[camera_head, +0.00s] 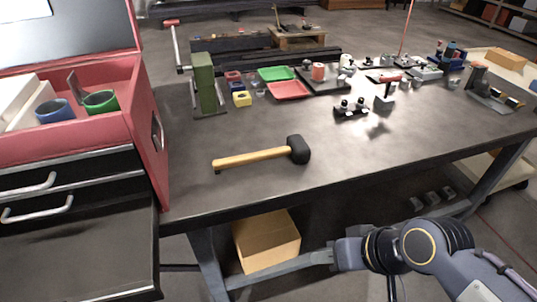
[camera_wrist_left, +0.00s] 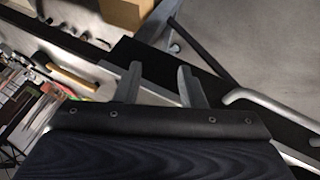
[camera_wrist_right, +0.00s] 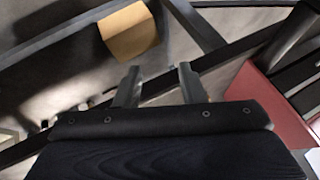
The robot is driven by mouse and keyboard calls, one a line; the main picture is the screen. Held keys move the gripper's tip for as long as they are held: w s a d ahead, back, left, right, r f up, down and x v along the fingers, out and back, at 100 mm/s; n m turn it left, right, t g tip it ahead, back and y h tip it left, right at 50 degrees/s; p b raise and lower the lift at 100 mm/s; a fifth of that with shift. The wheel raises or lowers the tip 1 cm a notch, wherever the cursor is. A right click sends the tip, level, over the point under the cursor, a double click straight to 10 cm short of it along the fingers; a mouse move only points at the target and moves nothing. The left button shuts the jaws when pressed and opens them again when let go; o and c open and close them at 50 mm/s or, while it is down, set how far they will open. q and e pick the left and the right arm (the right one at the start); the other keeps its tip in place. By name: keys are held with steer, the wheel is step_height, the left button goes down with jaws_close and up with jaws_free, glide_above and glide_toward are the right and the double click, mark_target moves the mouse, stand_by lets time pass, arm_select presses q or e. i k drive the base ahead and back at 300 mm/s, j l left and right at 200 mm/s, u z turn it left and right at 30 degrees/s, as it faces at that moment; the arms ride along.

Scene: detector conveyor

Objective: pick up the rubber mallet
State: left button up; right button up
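The rubber mallet (camera_head: 255,156) lies on its side on the dark workbench top (camera_head: 340,170), near the front edge. Its black head (camera_head: 299,149) is on the right and its wooden handle points left. The mallet's handle (camera_wrist_left: 72,78) also shows in the left wrist view. My right gripper (camera_head: 330,258) is low, in front of the bench and below its top, away from the mallet. In the right wrist view its fingers (camera_wrist_right: 157,85) are apart with nothing between them. My left gripper (camera_wrist_left: 158,84) is out of the head view; its fingers are apart and empty.
A red tool chest (camera_head: 150,130) with drawers stands at the left. A green vise-like block (camera_head: 204,85), green and red trays (camera_head: 288,90) and several small parts sit at the back. A cardboard box (camera_head: 266,240) is under the bench. The bench around the mallet is clear.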

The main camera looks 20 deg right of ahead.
mark_target(296, 147)
steer(key=l+u, duration=0.35)
steer(key=k+l+u, duration=0.1)
steer(key=l+u, duration=0.25)
steer(key=k+l+u, duration=0.15)
steer(key=l+u, duration=0.2)
